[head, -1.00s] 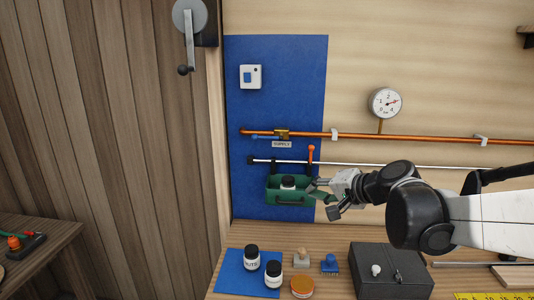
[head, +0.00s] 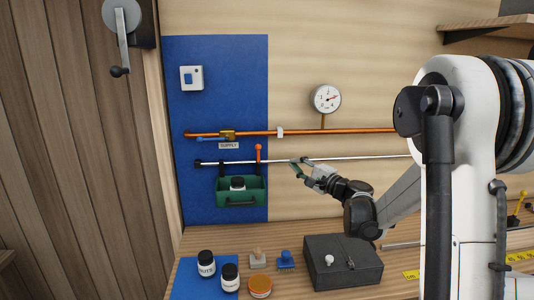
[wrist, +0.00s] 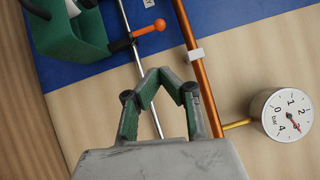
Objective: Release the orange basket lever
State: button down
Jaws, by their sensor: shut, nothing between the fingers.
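In the wrist view the orange knob (wrist: 159,24) shows at the top, and part of the basket (wrist: 78,38) is at upper left. The basket hangs under the rail with a dark jar (head: 237,184) in it. My gripper (head: 295,167) is at the rail's height, right of the lever and apart from it. In the wrist view my gripper (wrist: 158,75) has its green-padded fingers together, empty.
A copper pipe (head: 300,131) with a pressure gauge (head: 326,99) runs above the silver rail (head: 280,160). Jars, stamps and a dark box (head: 343,262) stand on the bench below.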

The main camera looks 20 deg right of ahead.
aim_at(258, 155)
jog(key=shift+w+d+f, duration=0.1)
jog(key=shift+w+d, duration=0.05)
jog(key=shift+d, duration=0.3)
jog(key=s+a+p+x, duration=0.1)
jog(key=a+x, duration=0.1)
jog(key=x, duration=1.1)
jog(key=shift+a+r, duration=0.2)
jog(key=shift+r, duration=0.15)
jog(key=shift+s, duration=0.1)
